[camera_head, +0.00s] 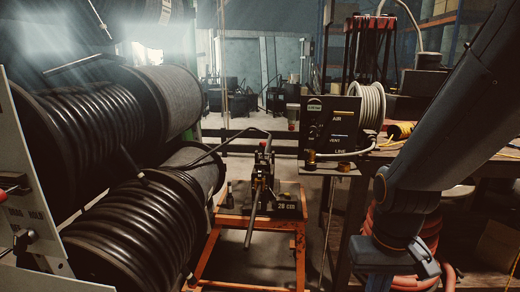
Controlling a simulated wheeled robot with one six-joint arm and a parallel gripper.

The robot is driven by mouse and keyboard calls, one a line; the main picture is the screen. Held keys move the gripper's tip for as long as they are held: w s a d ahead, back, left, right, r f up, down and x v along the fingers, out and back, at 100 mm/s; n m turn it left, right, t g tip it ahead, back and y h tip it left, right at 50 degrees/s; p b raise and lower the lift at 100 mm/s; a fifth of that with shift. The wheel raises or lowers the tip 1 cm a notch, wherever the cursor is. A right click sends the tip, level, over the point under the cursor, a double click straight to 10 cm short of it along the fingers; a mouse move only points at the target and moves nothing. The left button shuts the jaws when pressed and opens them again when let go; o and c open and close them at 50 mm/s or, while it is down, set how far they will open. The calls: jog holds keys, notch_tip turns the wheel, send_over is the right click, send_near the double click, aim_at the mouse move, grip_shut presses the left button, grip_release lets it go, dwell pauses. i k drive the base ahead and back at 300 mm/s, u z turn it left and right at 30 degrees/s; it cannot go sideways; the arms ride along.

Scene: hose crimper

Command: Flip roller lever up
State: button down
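A small machine (262,180) stands on an orange stand in the middle of the view. A grey bar (250,225) slants down from its front, and a thin bent rod reaches from near its top to the left. At the left edge, a pale panel marked DRAG HOLD has a small handle with a red part (10,188). I cannot tell for certain which of these is the roller lever. My dark arm comes down at the right, well apart from the machine and the panel. My gripper's fingers do not show.
Large reels of black hose (140,225) fill the left side. The orange stand (232,222) is in the middle. A black AIR box (330,125) and a reel of pale hose (368,103) stand on a bench behind my arm. Red hose hangs below at the right.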

aim_at(262, 144)
jog(key=u, duration=0.2)
jog(key=i, duration=0.95)
jog(key=u, duration=0.35)
